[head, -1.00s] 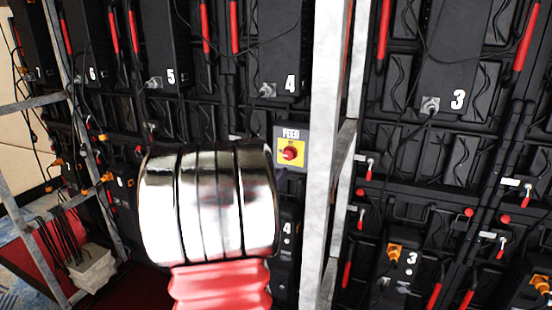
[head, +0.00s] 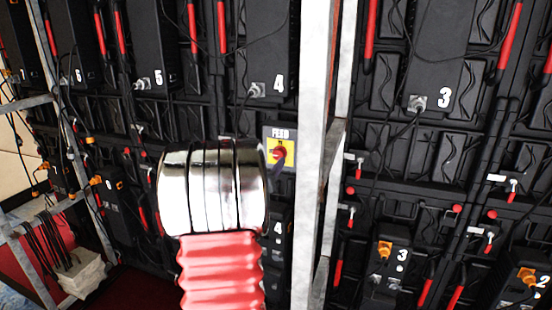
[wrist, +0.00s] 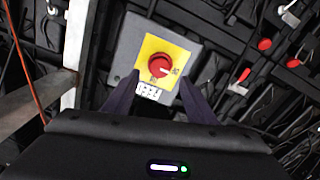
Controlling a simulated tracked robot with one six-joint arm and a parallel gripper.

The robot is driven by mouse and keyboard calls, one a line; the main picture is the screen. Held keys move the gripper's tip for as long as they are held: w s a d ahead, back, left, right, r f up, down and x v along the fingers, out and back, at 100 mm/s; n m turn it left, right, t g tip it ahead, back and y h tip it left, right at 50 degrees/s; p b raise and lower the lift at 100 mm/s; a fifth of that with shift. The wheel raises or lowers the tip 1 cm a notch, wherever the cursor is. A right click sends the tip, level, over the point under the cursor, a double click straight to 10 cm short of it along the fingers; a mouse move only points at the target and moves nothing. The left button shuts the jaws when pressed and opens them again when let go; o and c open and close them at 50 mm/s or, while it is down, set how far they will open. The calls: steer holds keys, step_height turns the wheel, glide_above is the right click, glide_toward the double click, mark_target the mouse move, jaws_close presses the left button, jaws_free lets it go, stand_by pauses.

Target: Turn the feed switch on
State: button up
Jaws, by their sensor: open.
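The feed switch is a red rotary knob (wrist: 156,62) on a yellow plate (wrist: 170,48), mounted on a grey box (wrist: 129,43). In the head view the knob (head: 278,152) shows just right of my silver and red arm, under a FEED label. In the wrist view my gripper (wrist: 157,84) is open, with one dark finger on each side of the plate's lower part and the knob between and beyond the tips. No contact with the knob can be made out. In the head view the arm hides most of the gripper.
A pale metal post (head: 312,120) stands close to the right of the switch box. Black panels with red handles and hanging cables surround it, including a box numbered 4 (head: 272,50) above. A white block (head: 82,275) lies at the lower left.

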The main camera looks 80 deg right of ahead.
mark_target(277, 156)
steer(key=shift+s+d, duration=0.15)
steer(key=shift+d, duration=1.4)
steer(key=shift+s+d, duration=0.15)
steer(key=shift+d, duration=1.4)
